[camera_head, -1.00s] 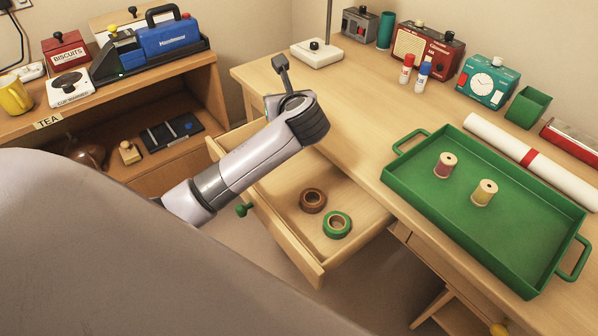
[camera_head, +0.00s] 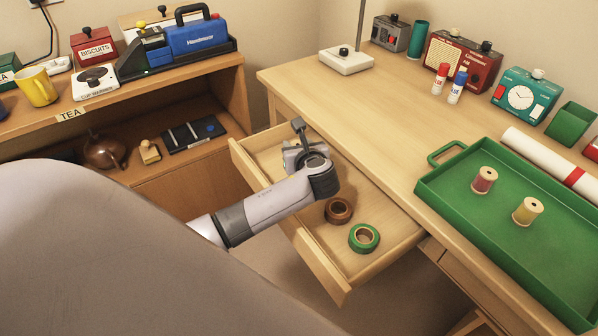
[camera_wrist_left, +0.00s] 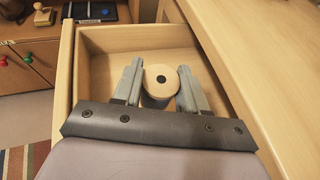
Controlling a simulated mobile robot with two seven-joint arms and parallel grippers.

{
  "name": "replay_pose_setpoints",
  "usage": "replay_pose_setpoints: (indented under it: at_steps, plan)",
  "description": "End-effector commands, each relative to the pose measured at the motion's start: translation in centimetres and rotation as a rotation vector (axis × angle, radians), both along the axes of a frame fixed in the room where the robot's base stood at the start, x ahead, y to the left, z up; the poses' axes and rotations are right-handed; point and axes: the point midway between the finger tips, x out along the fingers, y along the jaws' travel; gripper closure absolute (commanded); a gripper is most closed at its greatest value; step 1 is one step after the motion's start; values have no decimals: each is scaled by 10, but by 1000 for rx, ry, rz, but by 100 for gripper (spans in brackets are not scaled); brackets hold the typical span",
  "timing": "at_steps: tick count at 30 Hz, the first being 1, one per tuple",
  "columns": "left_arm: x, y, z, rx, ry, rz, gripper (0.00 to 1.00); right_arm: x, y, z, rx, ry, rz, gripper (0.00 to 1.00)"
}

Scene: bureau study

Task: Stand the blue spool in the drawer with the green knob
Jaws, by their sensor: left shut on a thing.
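The open drawer (camera_head: 388,258) sticks out from the desk; its green knob is hidden behind my arm now. My left gripper (camera_head: 299,158) is inside its far left part. In the left wrist view the gripper (camera_wrist_left: 160,78) is shut on a spool (camera_wrist_left: 161,77), one finger on each side. I see the spool's pale wooden top with a dark hole; its thread is mostly hidden below, with a greyish-blue tint. It looks upright. I cannot tell whether it touches the drawer floor. My right gripper is not in view.
A brown tape roll (camera_head: 338,211) and a green tape roll (camera_head: 364,238) lie in the drawer nearer its right end. A green tray (camera_head: 460,205) on the desk holds a red spool (camera_head: 484,180) and a yellow spool (camera_head: 527,211). A shelf unit (camera_head: 190,75) stands left.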

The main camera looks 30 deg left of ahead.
Motion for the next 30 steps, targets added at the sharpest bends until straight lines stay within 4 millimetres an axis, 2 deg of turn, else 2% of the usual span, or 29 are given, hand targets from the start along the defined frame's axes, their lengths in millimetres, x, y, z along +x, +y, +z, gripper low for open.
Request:
replay_pose_setpoints:
  at_steps: [1,8,16,28,29,30]
  plan:
    - [0,0,-12,1,3,0,87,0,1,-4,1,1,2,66]
    - [0,0,-29,1,1,0,87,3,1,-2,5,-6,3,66]
    - [0,0,-67,1,1,-1,87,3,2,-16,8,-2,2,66]
    - [0,0,-71,1,1,0,87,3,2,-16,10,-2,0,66]
    - [0,0,-71,1,1,0,52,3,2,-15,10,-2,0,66]
    - [0,0,-71,1,1,0,39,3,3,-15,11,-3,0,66]
